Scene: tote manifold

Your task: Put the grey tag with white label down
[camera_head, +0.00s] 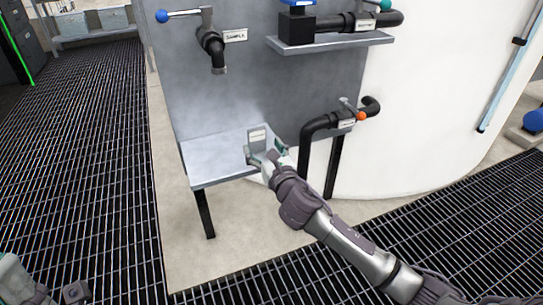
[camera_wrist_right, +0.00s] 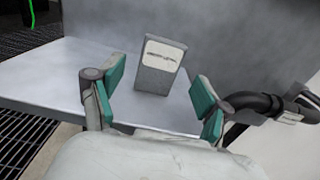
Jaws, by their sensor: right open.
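The grey tag with a white label (camera_wrist_right: 158,80) stands upright on the grey metal shelf in the right wrist view. It also shows in the head view (camera_head: 257,142), partly behind my gripper. My right gripper (camera_wrist_right: 154,98) is open, with its green finger pads spread on either side in front of the tag. No pad appears to touch the tag in the wrist view. The same gripper shows in the head view (camera_head: 265,157) over the shelf (camera_head: 212,161). My left gripper does not show clearly; only part of my left arm is at the lower left corner.
A black pipe with an orange-knobbed valve (camera_head: 361,116) stands right of the shelf. A tap with a blue knob (camera_head: 162,16) and a SAMPLE plate hangs above. A higher ledge (camera_head: 330,43) holds another pipe. The shelf's left part is bare.

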